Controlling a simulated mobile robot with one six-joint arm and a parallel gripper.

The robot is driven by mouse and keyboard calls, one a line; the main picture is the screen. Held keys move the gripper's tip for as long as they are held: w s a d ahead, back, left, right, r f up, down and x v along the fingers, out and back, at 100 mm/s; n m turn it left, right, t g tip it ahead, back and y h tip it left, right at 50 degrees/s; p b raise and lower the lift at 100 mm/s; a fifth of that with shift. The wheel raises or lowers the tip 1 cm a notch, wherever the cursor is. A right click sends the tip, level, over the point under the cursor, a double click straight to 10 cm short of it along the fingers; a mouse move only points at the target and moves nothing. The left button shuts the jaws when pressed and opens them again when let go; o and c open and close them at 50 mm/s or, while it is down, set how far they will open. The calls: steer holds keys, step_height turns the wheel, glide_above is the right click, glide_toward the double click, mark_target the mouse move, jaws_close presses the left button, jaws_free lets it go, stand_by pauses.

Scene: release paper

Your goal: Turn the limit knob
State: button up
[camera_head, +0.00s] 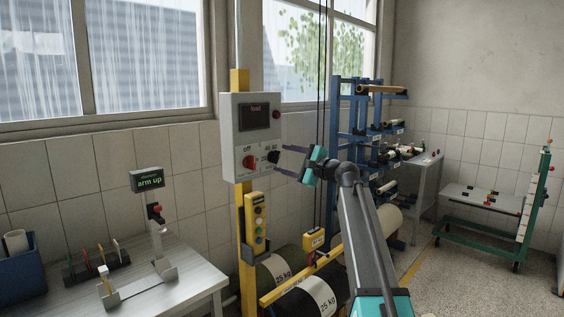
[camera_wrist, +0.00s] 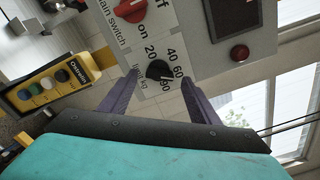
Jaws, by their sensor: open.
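The limit knob (camera_wrist: 157,70) is a small round black knob on the grey control box (camera_head: 238,108), ringed by the numbers 20, 40, 60 and 90. It also shows in the head view (camera_head: 274,157), low on the right of the box front. My gripper (camera_head: 281,160) is open, its two purple-grey fingers pointing at the knob from the right. In the wrist view the fingertips (camera_wrist: 160,80) lie on either side of the knob with gaps. I cannot tell whether they reach its depth. The knob's pointer is too small to read surely.
A red main switch (camera_head: 250,162) sits just left of the knob. Above are a display reading "load" (camera_head: 256,110) and a red lamp (camera_head: 277,115). A yellow button pendant (camera_head: 256,222) hangs below the box. A blue rack (camera_head: 345,120) stands behind my arm.

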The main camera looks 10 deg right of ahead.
steer(key=b+v, duration=0.3)
steer(key=v, duration=0.8)
steer(key=shift+d, duration=0.15)
steer(key=shift+s, duration=0.1)
